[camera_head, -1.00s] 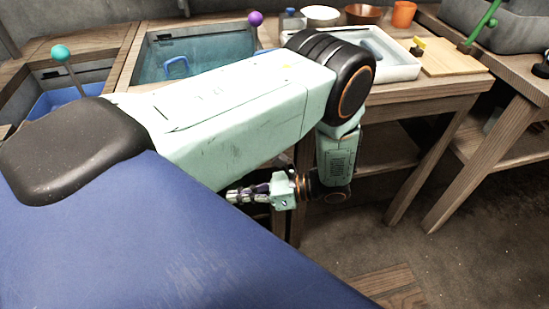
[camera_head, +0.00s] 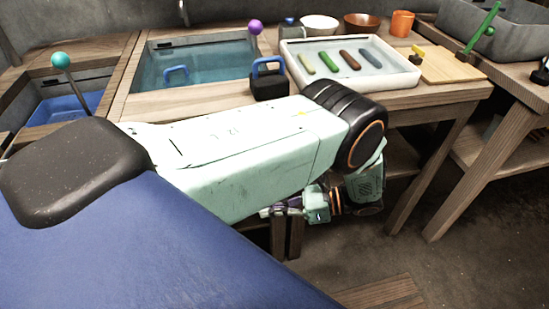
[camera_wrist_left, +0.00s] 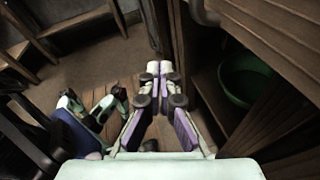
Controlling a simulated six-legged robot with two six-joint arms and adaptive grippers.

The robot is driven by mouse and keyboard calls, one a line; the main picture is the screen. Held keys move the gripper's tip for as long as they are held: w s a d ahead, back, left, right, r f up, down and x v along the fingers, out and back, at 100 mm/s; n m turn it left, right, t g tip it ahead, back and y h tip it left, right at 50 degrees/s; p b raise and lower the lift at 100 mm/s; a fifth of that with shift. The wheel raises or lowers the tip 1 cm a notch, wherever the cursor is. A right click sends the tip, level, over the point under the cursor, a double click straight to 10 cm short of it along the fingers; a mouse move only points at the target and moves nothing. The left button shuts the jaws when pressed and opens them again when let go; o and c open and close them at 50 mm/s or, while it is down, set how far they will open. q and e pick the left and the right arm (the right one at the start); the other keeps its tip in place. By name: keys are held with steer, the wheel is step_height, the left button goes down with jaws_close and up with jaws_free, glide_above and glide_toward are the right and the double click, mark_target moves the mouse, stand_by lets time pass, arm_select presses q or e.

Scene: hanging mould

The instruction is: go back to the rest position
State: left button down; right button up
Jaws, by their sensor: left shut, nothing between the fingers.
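My left gripper (camera_head: 272,211) is folded back under my left arm, below the bench top and in front of the wooden bench. It points to the left in the head view. In the left wrist view its two fingers (camera_wrist_left: 160,72) meet at the tips, with nothing between them. My right gripper does not show in the head view.
The bench holds a water basin (camera_head: 215,80), a black block with a blue handle (camera_head: 269,85), and a white tray (camera_head: 405,80) with several coloured bars. Wooden bench legs (camera_head: 420,180) stand close by. A green bowl (camera_wrist_left: 245,80) sits on a lower shelf in the wrist view.

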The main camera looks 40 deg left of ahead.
arm_select(q)
steer(key=s+d+f+n+t+h, duration=0.25)
steer(key=s+f+h, duration=0.25)
steer(key=f, duration=0.3)
steer(key=s+d+f+n+t+h, duration=0.2)
steer(key=s+d+f+h, duration=0.25)
steer(key=f, duration=0.45)
steer(key=s+a+r+n+t+h+p, duration=0.1)
steer(key=s+r+n+t+p, duration=0.1)
steer(key=s+r+n, duration=0.2)
steer(key=s+a+r+n+t+h+p, duration=0.1)
steer(key=s+r+n, duration=0.3)
steer(key=r, duration=0.6)
steer(key=shift+s+a+r+t+h+p, duration=0.2)
steer(key=shift+s+a+t+h+p, duration=0.15)
steer(key=shift+s+t+p, duration=0.35)
